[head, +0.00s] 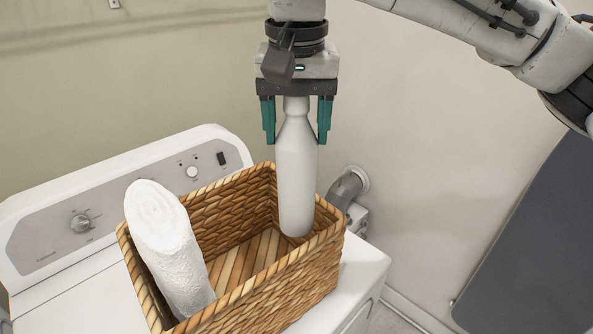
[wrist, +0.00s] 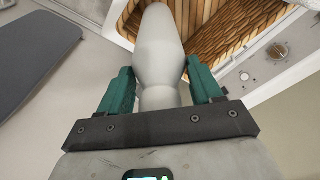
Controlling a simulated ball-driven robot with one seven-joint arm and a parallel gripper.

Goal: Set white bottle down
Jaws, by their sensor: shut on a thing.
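The white bottle (head: 297,175) hangs upright between the teal fingers of my gripper (head: 297,125), which is shut on its upper part. The bottle's lower end is in front of or inside the right part of the wicker basket (head: 300,292); I cannot tell whether it touches the basket floor. In the wrist view the bottle (wrist: 158,55) extends away from my gripper (wrist: 160,88), with the basket (wrist: 235,30) beyond it to the right.
A rolled white towel (head: 170,250) leans in the left part of the basket. The basket stands on a white washing machine (head: 355,275) with a control panel (head: 130,205) behind it. A grey pipe fitting (head: 350,187) is on the wall. A dark grey board (head: 530,240) stands at right.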

